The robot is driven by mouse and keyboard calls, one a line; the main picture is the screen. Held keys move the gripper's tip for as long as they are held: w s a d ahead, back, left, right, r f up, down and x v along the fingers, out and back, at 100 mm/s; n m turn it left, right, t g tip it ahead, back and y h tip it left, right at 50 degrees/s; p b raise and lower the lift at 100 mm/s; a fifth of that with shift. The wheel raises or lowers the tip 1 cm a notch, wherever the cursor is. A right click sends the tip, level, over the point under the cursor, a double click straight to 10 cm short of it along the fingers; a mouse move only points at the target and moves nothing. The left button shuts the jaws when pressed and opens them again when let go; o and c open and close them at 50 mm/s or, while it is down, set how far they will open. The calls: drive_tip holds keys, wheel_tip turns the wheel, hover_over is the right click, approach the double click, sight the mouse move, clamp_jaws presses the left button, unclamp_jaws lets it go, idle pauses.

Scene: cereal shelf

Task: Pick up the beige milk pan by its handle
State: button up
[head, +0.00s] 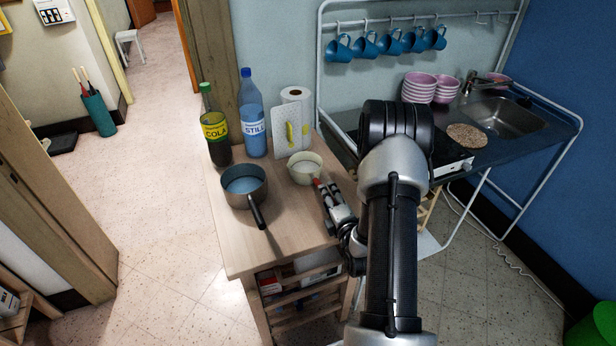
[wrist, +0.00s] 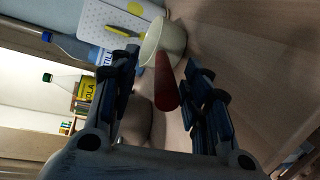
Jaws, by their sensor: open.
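The beige milk pan (head: 300,172) stands on the wooden cabinet top, right of the grey pan, and it also shows in the wrist view (wrist: 160,45). Its red handle (wrist: 166,84) points toward my gripper. In the wrist view my gripper (wrist: 168,75) is open, with one finger on each side of the handle. The handle lies between the fingers, and I see a gap on the left side. Contact on the right side cannot be told. In the head view my gripper (head: 324,192) is at the handle and partly covers it.
A grey pan (head: 244,184) with a black handle stands left of the beige pan. A cola bottle (head: 215,128), a water bottle (head: 252,115), a paper roll (head: 297,97) and a white board (head: 288,135) stand behind. The cabinet's front top (head: 262,255) is clear.

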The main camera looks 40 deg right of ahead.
sight(315, 181)
drive_tip(key=shift+f+b+x, duration=0.2)
drive_tip(key=shift+b+x, duration=0.1)
drive_tip(key=shift+x, duration=1.05)
drive_tip(key=shift+f+b+x, duration=0.15)
drive_tip(key=shift+b+x, duration=0.15)
drive_tip(key=shift+x, duration=1.05)
drive_tip(key=shift+a, duration=0.2)
drive_tip(key=shift+c, duration=0.3)
clamp_jaws()
drive_tip(key=shift+r, duration=0.1)
